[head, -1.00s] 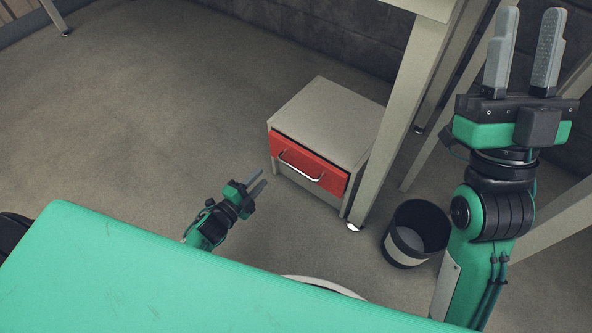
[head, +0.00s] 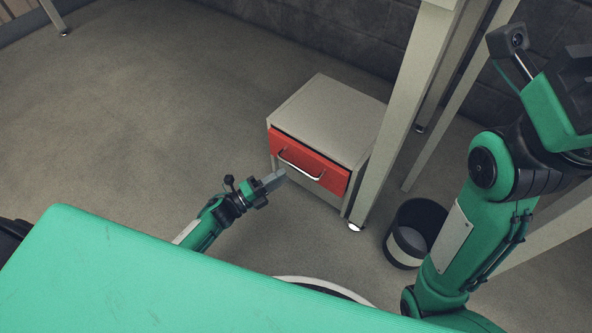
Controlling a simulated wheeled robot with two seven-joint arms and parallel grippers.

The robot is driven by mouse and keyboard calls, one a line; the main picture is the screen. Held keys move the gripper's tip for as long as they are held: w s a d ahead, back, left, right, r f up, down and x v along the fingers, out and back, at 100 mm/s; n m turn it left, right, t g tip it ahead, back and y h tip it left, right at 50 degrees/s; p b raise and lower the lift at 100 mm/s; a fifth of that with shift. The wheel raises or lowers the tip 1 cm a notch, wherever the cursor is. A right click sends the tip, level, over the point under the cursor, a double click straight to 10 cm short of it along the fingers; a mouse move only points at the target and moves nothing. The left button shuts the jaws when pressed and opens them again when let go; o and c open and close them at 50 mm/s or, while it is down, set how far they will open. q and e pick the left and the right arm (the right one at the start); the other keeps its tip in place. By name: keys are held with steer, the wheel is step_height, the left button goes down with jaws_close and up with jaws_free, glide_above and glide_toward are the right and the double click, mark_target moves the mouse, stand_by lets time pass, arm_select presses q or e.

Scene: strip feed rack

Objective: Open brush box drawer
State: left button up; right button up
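The brush box is a small grey cabinet (head: 325,112) on the floor. Its red drawer front (head: 333,174) carries a curved metal bar handle (head: 300,168). The drawer looks shut or nearly so, with a thin dark line along its top edge. My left gripper (head: 276,180) is just in front of the cabinet, below and left of the handle, with its fingers pointing toward the cabinet. It does not appear to hold the handle. Its fingers overlap in this view, so their gap is hidden. My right gripper (head: 577,62) is raised at the right edge, partly cut off, its fingers unclear.
A dark bin with a pale band (head: 404,247) stands right of the cabinet. A table leg (head: 396,125) rises close beside the cabinet's right side. A green surface (head: 130,270) fills the lower left foreground. The floor (head: 150,120) left of the cabinet is clear.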

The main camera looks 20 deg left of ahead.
mark_target(296, 167)
arm_select(q)
steer(key=b+x, duration=0.1)
steer(key=x, duration=0.5)
steer(key=shift+b, duration=0.3)
steer(key=shift+c, duration=0.4)
jaws_close()
